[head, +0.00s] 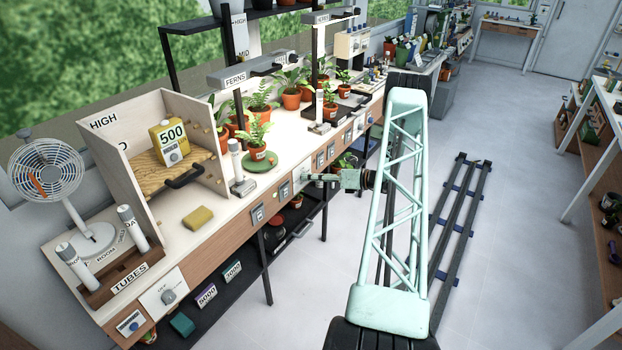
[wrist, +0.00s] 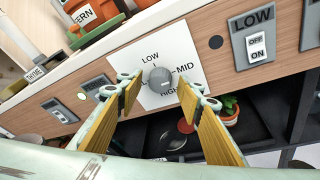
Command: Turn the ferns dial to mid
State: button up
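A round grey dial (wrist: 160,79) sits on a white plate (wrist: 185,52) marked LOW, MID and HIGH in the wrist view. A pale mark shows on the knob's face, but I cannot tell for sure which label it points to. No ferns name is readable on the plate. My gripper (wrist: 162,88) is open, with one yellow-padded finger on each side of the dial and a visible gap to it. In the head view my gripper (head: 334,179) is at the bench's front panel, and the dial is too small or hidden to make out.
An OFF/ON switch panel (wrist: 256,44) marked LOW is right of the dial, and another switch panel (wrist: 60,110) is left. A pot labelled FERN (wrist: 88,12) stands above on the bench. A dark shelf (wrist: 265,125) with a potted plant (wrist: 228,108) lies below.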

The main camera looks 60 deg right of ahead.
jog(key=shift+s, duration=0.1)
jog(key=v, duration=1.2)
jog(key=shift+r, duration=0.1)
dwell(0.7)
